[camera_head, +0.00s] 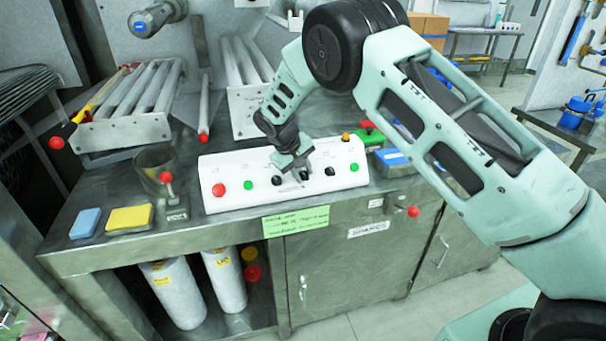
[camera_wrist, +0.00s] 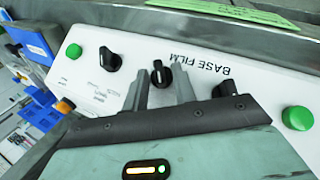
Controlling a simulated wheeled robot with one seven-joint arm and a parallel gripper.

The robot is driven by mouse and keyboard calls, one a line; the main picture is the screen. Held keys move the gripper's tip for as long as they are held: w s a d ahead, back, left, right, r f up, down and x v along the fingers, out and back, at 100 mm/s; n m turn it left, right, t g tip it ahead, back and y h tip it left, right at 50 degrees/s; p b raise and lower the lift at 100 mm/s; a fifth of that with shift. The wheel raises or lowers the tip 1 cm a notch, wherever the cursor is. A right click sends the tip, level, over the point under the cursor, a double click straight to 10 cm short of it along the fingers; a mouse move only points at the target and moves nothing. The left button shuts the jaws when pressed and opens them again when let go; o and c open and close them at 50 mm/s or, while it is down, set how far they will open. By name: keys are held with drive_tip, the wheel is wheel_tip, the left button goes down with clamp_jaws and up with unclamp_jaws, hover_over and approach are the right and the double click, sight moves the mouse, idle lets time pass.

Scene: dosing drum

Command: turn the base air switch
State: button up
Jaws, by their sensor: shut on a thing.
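The white control box (camera_head: 230,166) stands on the bench with a row of buttons and black rotary switches. My gripper (camera_head: 302,179) reaches down to the middle of this row. In the wrist view my gripper (camera_wrist: 162,80) has one finger on each side of the middle black switch (camera_wrist: 160,75) and is shut on it. The switch has a pale mark at its upper end in that view. The words BASE FILM (camera_wrist: 200,72) are printed beside it. I cannot read a base air label. The middle switch also shows in the head view (camera_head: 305,176), partly hidden.
Other black switches (camera_wrist: 225,88) (camera_wrist: 110,59) sit on either side. Green buttons (camera_wrist: 297,118) (camera_wrist: 73,51) are beyond them, and a red button (camera_head: 218,189) is at the left end. A metal cup (camera_head: 152,165) and sponges (camera_head: 128,218) stand left. A blue-lidded box (camera_head: 393,158) is right.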

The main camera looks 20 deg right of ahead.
idle(0.4)
drive_tip(key=o, duration=0.6)
drive_tip(key=b+v, duration=0.1)
drive_tip(key=v, duration=0.4)
drive_tip(key=b+v, duration=0.1)
drive_tip(key=v, duration=0.5)
drive_tip(key=b+v, duration=0.1)
drive_tip(key=v, duration=0.5)
drive_tip(key=shift+s+a, duration=0.1)
drive_tip(key=shift+a, duration=0.3)
drive_tip(key=s+a+n+y, duration=0.1)
drive_tip(key=s+a+y, duration=0.1)
drive_tip(key=s, duration=0.5)
drive_tip(key=s+a+n+y, duration=0.1)
drive_tip(key=s+a, duration=0.2)
drive_tip(key=s, duration=0.4)
drive_tip(key=s+d+f+n, duration=0.1)
drive_tip(key=s, duration=0.8)
drive_tip(key=s+n+y, duration=0.1)
drive_tip(key=s, duration=0.8)
drive_tip(key=s+d+f+g+y, duration=0.1)
drive_tip(key=s, duration=0.9)
drive_tip(key=shift+d+f+n, duration=0.3)
drive_tip(key=shift+f+n, duration=0.05)
drive_tip(key=shift+n, duration=0.05)
